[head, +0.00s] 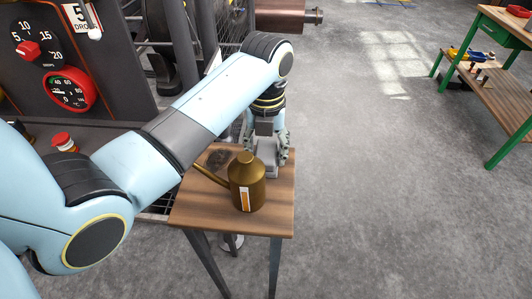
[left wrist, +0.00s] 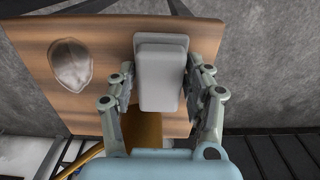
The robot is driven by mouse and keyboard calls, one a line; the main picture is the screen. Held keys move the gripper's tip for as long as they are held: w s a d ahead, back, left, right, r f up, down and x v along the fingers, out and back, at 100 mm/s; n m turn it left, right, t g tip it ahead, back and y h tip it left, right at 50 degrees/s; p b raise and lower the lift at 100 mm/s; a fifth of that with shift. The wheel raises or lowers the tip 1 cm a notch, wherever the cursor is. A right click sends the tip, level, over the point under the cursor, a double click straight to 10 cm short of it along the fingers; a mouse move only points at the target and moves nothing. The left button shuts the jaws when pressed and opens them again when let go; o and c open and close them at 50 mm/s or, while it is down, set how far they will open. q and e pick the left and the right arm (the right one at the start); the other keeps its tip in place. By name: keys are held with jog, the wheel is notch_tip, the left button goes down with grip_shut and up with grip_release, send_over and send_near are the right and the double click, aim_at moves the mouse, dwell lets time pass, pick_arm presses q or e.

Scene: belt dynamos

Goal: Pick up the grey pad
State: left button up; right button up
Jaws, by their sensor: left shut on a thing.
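The grey pad (left wrist: 160,75) is a rounded light-grey block between the two fingers of my left gripper (left wrist: 162,92) in the left wrist view. The fingers are shut on its sides. In the head view my left gripper (head: 269,160) points down over the small wooden table (head: 276,218), with the grey pad (head: 266,171) low between its fingers. The pad is at or just above the table top; I cannot tell which. My right gripper is in neither view.
A brass oil can (head: 247,184) with a long spout stands right in front of the gripper. A dark rounded thing (left wrist: 71,64) lies on the table beside the pad. A control panel (head: 60,50) stands at left. A green-legged bench (head: 492,80) is far right, with open floor between.

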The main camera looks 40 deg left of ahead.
aim_at(266, 149)
pick_arm(q)
notch_tip(266, 149, up, 10)
jog(key=shift+p, duration=1)
